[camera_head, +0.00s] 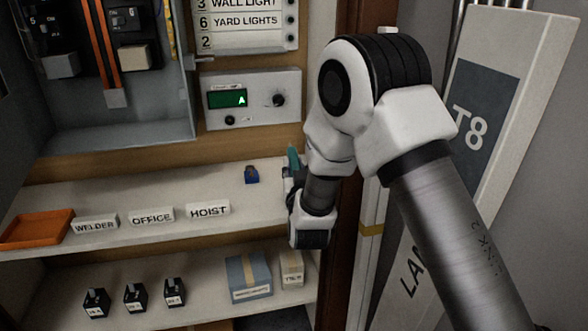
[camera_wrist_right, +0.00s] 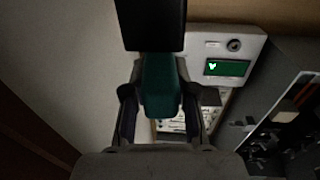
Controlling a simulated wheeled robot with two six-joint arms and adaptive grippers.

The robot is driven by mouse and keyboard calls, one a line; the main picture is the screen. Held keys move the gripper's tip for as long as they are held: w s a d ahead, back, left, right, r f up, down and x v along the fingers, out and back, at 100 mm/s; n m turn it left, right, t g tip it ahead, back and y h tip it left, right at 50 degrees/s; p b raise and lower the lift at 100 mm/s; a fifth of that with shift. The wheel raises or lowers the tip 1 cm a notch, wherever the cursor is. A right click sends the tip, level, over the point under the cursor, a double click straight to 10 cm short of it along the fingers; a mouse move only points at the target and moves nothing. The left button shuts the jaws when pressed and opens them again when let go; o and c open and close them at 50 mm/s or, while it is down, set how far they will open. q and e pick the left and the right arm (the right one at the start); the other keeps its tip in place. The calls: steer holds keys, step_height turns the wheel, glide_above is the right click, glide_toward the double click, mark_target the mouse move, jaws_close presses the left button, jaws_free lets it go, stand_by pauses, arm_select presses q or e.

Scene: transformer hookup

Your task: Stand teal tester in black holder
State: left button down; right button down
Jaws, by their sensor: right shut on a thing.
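The teal tester (camera_wrist_right: 161,88) is between the two fingers of my right gripper (camera_wrist_right: 160,100) in the wrist view, and the gripper is shut on it. In the head view a small teal part of the tester (camera_head: 293,158) shows beside my right gripper (camera_head: 290,182), near the right end of the upper shelf. A black block (camera_wrist_right: 150,25) meets the tester at the top of the wrist view. I cannot tell whether it is the tester's dark end or the black holder. I make out no black holder in the head view, where my arm hides part of the shelf.
A small dark blue block (camera_head: 251,175) stands on the upper shelf (camera_head: 150,195). Label blocks such as HOIST (camera_head: 208,210) and an orange tray (camera_head: 37,229) are farther left. A meter panel (camera_head: 252,98) is on the wall behind. A blue box (camera_head: 249,277) is on the lower shelf.

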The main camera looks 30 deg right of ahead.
steer(key=shift+w+d, duration=0.1)
steer(key=shift+s, duration=0.3)
steer(key=c, duration=0.9)
jaws_free()
steer(key=shift+w+f, duration=0.1)
steer(key=shift+w, duration=0.05)
